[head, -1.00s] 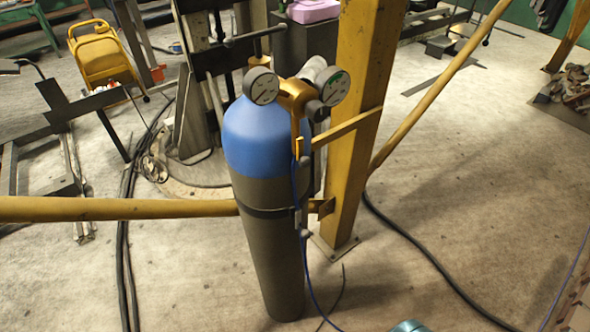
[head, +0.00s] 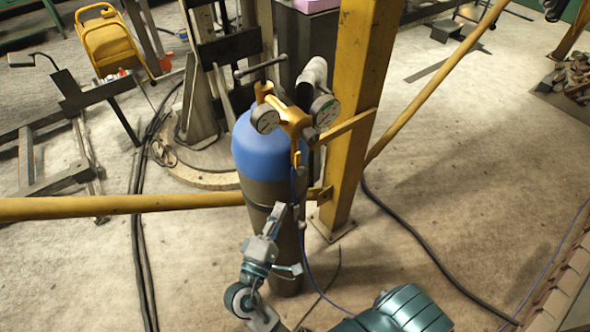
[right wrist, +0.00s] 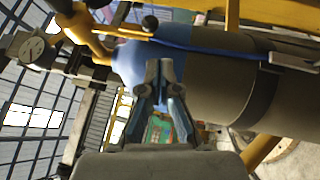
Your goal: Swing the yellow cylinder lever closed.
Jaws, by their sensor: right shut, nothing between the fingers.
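The tall cylinder (head: 266,150) with a blue shoulder and grey body stands upright by the yellow post. Its yellow fitting (head: 291,116) carries two round gauges. A short yellow lever (head: 297,156) hangs down on the fitting's front right side. In the right wrist view a yellow bar (right wrist: 125,29) with a dark knob shows at the cylinder's top. My right gripper (head: 278,211) is shut and empty, in front of the cylinder's grey body and below the lever. In the right wrist view its fingertips (right wrist: 160,68) show in front of the cylinder. My left gripper is not in view.
The yellow post (head: 353,110) stands right behind the cylinder. A yellow rail (head: 120,206) runs in from the left to the cylinder. A thin blue hose (head: 303,255) hangs along the cylinder. Black cables (head: 430,245) lie on the floor, which is otherwise open to the right.

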